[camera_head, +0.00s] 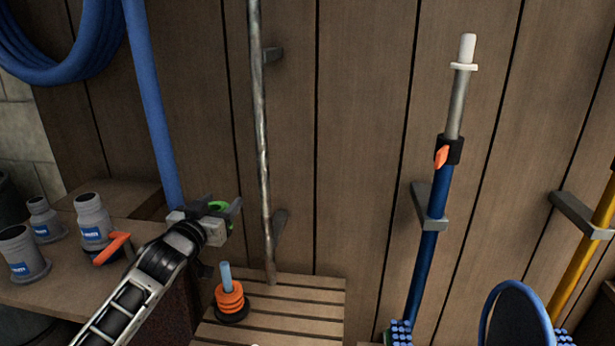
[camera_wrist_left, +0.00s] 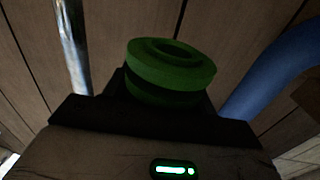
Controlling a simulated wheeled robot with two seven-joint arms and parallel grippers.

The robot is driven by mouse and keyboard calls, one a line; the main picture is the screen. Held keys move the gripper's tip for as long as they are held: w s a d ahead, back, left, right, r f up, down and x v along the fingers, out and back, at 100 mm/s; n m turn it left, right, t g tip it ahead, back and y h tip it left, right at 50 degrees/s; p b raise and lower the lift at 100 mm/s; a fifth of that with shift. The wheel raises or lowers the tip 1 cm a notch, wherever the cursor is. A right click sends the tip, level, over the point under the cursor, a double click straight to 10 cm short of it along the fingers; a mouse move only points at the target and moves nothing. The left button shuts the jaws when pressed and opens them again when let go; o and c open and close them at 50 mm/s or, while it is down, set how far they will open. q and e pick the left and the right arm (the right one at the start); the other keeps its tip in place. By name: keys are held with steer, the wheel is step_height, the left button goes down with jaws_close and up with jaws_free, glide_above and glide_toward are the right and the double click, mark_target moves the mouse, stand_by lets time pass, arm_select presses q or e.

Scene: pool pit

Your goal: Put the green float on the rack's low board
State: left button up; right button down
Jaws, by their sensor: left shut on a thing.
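My left gripper (camera_head: 222,208) is shut on the green float (camera_head: 216,206), a round ring-shaped piece mostly hidden by the jaws in the head view. In the left wrist view the green float (camera_wrist_left: 170,72) shows clearly, with a dark band below its rim and a hollow in its top. The gripper holds it in the air, above and left of a low slatted wooden board (camera_head: 310,312) at bottom centre. I cannot tell for sure that this board belongs to the rack. My right gripper is out of view.
Orange rings on a blue post (camera_head: 230,298) stand on the slatted board's left part; its right part is bare. A metal pole (camera_head: 262,150) rises behind it. Grey fittings (camera_head: 95,220) and an orange-handled piece (camera_head: 113,248) sit on the left shelf. A blue pole (camera_head: 428,240) leans at right.

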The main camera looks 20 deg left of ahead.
arm_select(q)
steer(key=s+d+f+m+h, duration=0.1)
steer(key=s+d+f, duration=0.2)
steer(key=d, duration=0.4)
steer(key=s+d+f+m+h, duration=0.1)
steer(key=s+d+f+h, duration=0.2)
steer(key=d, duration=0.4)
steer(key=s+d+r, duration=0.1)
steer(key=s+d, duration=0.6)
steer(key=d, duration=0.4)
steer(key=shift+s, duration=0.4)
